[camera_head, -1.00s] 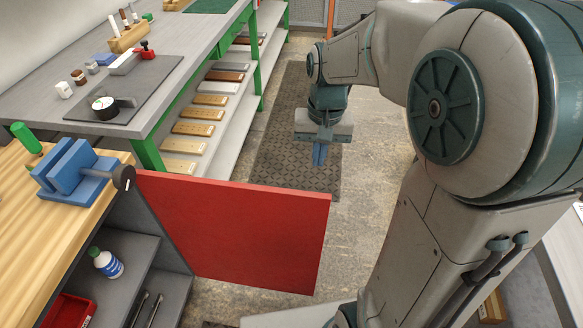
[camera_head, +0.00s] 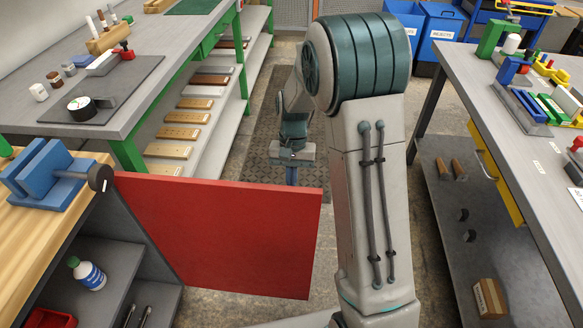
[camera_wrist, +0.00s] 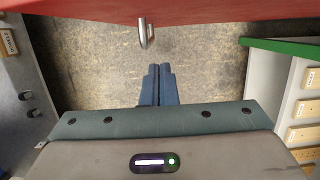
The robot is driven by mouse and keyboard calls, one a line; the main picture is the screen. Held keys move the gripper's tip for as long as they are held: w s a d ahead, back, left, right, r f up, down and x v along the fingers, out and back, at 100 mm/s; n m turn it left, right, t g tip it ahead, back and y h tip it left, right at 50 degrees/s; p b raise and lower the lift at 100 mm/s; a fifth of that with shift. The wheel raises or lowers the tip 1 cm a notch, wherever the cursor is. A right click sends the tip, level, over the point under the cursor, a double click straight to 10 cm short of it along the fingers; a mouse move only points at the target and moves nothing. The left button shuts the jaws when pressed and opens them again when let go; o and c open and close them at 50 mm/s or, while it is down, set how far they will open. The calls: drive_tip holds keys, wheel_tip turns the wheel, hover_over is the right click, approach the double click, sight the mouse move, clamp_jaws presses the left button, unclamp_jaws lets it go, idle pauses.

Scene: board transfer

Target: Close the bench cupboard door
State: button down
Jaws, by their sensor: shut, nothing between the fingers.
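The red cupboard door (camera_head: 222,235) stands wide open, swung out from the wooden-topped bench cupboard (camera_head: 108,248) at the left. The cupboard's shelves show behind its hinge side. In the wrist view the red door (camera_wrist: 220,14) runs across the top, with a metal handle (camera_wrist: 146,34) hanging from its face. My gripper (camera_wrist: 159,72) is shut and empty, its blue fingers pointing toward the door and a little short of the handle. In the head view my gripper (camera_head: 291,176) is just beyond the door's top edge, partly hidden by it.
A grey bench (camera_head: 135,100) with green legs and boards on its lower shelf stands at the left. A grey table (camera_head: 500,120) with a lower shelf stands at the right. A blue vise (camera_head: 50,170) sits on the wooden top. Floor beyond the door is clear.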

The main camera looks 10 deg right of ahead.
sight(289, 200)
drive_tip(key=shift+s+a+f, duration=0.25)
drive_tip(key=shift+s+f, duration=0.15)
drive_tip(key=shift+s, duration=0.35)
drive_tip(key=shift+s+a+f, duration=0.2)
drive_tip(key=shift+s+f, duration=0.25)
drive_tip(key=shift+s, duration=0.3)
drive_tip(key=shift+s+a+f, duration=0.25)
drive_tip(key=shift+s+f, duration=0.15)
drive_tip(key=shift+s, duration=0.35)
